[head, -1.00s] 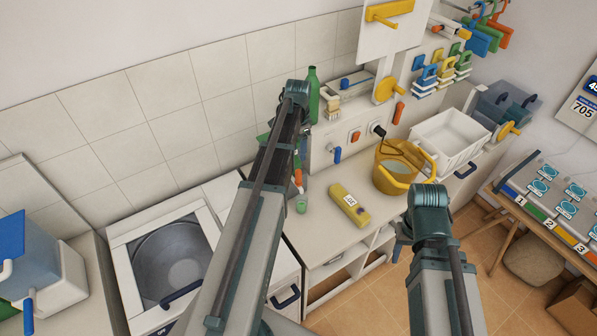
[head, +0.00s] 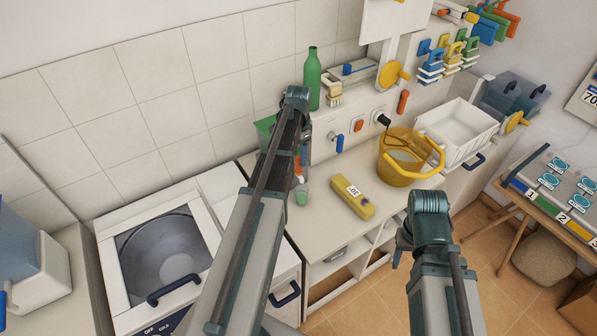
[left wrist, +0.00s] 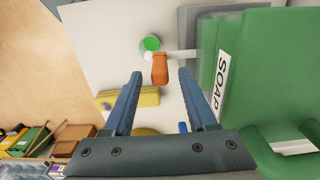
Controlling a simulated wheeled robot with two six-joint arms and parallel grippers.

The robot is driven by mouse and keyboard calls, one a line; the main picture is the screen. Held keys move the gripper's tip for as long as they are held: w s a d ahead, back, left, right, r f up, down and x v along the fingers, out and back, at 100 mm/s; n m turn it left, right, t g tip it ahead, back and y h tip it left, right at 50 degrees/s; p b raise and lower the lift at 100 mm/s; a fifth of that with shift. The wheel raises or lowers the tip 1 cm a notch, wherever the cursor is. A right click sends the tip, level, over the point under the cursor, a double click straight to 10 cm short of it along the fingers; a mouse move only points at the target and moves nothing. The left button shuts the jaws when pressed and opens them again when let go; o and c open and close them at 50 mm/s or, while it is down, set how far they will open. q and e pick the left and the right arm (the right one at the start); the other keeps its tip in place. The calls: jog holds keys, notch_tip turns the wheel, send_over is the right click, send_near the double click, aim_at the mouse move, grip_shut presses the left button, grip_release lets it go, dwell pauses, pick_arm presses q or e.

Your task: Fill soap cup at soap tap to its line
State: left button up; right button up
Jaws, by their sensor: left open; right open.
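The green soap tank (left wrist: 245,70), labelled SOAP, fills the right of the left wrist view. In the head view, part of the tank (head: 265,129) shows behind my left arm. Its orange tap handle (left wrist: 160,69) lies between the tips of my left gripper (left wrist: 160,76), which is open; I cannot tell if they touch. The small green soap cup (left wrist: 151,43) stands on the counter by the tap; it also shows in the head view (head: 301,195). Its line and fill level are not readable. My right gripper (head: 398,248) is mostly hidden behind its wrist, right of the counter front.
A yellow box (head: 353,197) lies on the counter right of the cup. Farther right are a yellow bucket (head: 400,170) and a white basin (head: 460,130). A green bottle (head: 312,80) stands at the back. A washer (head: 165,255) is left of my left arm.

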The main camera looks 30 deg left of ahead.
aim_at(299, 171)
pick_arm(q)
notch_tip(299, 171, down, 4)
jog(key=b, duration=0.3)
jog(key=shift+f, duration=0.25)
jog(key=shift+r, duration=0.1)
grip_shut()
jog(key=shift+s, duration=0.1)
dwell(1.0)
